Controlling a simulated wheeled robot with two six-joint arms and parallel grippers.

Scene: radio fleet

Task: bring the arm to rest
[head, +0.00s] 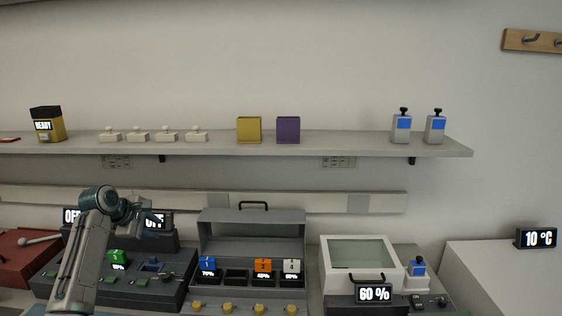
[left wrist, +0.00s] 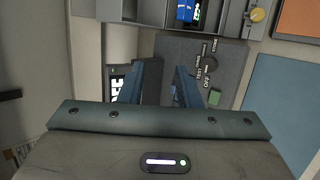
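My left arm (head: 82,262) rises from the lower left of the head view and bends at a high elbow. My left gripper (head: 158,221) hangs in front of a dark console (head: 148,291), partly hidden by its own wrist. In the left wrist view, the two blue-grey fingers of this gripper (left wrist: 160,75) stand apart, with nothing between them. Beyond them is a dark panel with a switch and a green button. I cannot tell the exact gap between the fingers and the console. My right gripper is in neither view.
A grey rack (head: 252,217) holds blue, orange and white modules. Right of it stands a white lidded box (head: 392,279) with a 60 % display (head: 374,294). A long shelf (head: 350,145) runs above, carrying boxes and radios. A red case (head: 14,262) sits far left.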

